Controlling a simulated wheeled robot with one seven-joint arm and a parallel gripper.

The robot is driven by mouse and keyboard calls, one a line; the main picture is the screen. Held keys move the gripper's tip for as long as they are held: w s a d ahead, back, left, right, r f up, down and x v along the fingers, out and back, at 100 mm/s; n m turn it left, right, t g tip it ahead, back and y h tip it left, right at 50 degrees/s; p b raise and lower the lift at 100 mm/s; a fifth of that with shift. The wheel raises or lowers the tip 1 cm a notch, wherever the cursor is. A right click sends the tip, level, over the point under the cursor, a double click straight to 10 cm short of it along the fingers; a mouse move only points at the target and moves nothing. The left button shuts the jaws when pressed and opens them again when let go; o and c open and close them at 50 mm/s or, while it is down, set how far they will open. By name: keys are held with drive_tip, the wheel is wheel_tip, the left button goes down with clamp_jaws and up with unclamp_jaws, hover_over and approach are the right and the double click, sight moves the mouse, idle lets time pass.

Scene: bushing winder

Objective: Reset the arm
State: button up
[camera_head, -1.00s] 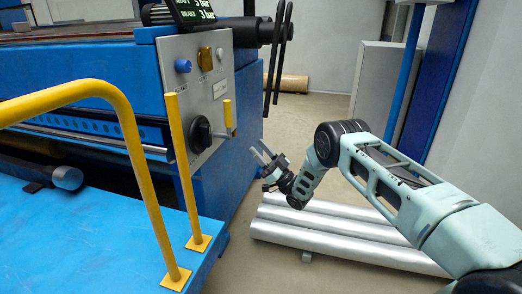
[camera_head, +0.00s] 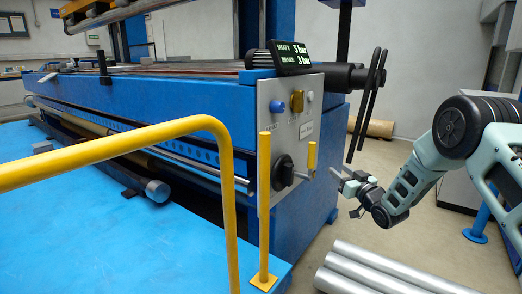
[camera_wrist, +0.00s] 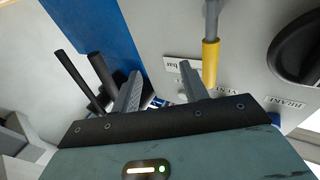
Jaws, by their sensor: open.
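My gripper (camera_head: 338,178) is open and empty. In the head view it is at the right of the grey control panel (camera_head: 291,188), near the yellow-handled lever (camera_head: 311,157), and a gap seems to show between them. In the wrist view my gripper (camera_wrist: 160,88) has its two fingers spread, with the yellow lever handle (camera_wrist: 210,62) just beyond the right finger. I cannot tell from this view whether they touch. The black rotary knob (camera_head: 285,172) is on the panel and also shows at the wrist view's right edge (camera_wrist: 296,48).
A yellow handrail (camera_head: 222,150) and a yellow post (camera_head: 264,190) stand on the blue platform (camera_head: 150,235). Silver tubes (camera_head: 375,272) lie on the floor below my gripper. Two black bars (camera_head: 366,105) rise at the machine's end. Some floor right of the machine is clear.

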drive_tip(key=s+d+m+g+h, duration=0.3)
drive_tip(key=s+g, duration=0.5)
drive_tip(key=s, duration=1.3)
drive_tip(key=s+d+m+g+h, duration=0.15)
drive_tip(key=s+g+h, duration=0.45)
drive_tip(key=s, duration=1.5)
drive_tip(key=s+a+r+n+g+y, duration=0.15)
drive_tip(key=s+a+n, duration=0.25)
drive_tip(key=s+a, duration=0.4)
drive_tip(key=s+a+r+n+g+y, duration=0.1)
drive_tip(key=s+a+r+n+g, duration=0.2)
drive_tip(key=s+a, duration=0.5)
drive_tip(key=w+a+r+p, duration=0.1)
drive_tip(key=r+p, duration=1.6)
drive_tip(key=w+a+r+p, duration=0.1)
drive_tip(key=w+r+p, duration=0.1)
drive_tip(key=r+p, duration=1.4)
drive_tip(key=shift+r+n+p, duration=0.4)
drive_tip(key=shift+n+p, duration=0.05)
drive_tip(key=shift+p, duration=0.8)
drive_tip(key=shift+w, duration=0.1)
